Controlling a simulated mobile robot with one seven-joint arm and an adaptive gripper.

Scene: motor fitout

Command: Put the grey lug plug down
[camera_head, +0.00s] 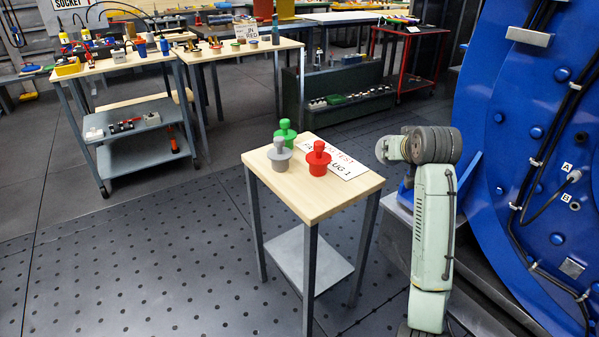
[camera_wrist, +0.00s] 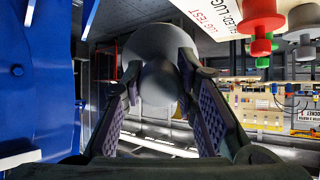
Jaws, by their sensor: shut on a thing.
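In the wrist view my gripper (camera_wrist: 160,76) is shut on a grey lug plug (camera_wrist: 152,46), with a finger on each side of its rounded grey end. A wide round flange shows behind that end. Another grey plug (camera_head: 279,155) stands upright on a small wooden-topped table (camera_head: 312,205). A green plug (camera_head: 286,131) stands behind it and a red plug (camera_head: 318,158) to its right. In the wrist view these plugs appear upside down at the top right.
A white card with red and black lettering (camera_head: 346,165) lies on the small table. Bare top remains at its front and right. A large blue machine (camera_head: 530,130) stands close on the right. Benches with parts (camera_head: 120,62) stand at the back. Open floor (camera_head: 150,260) lies left.

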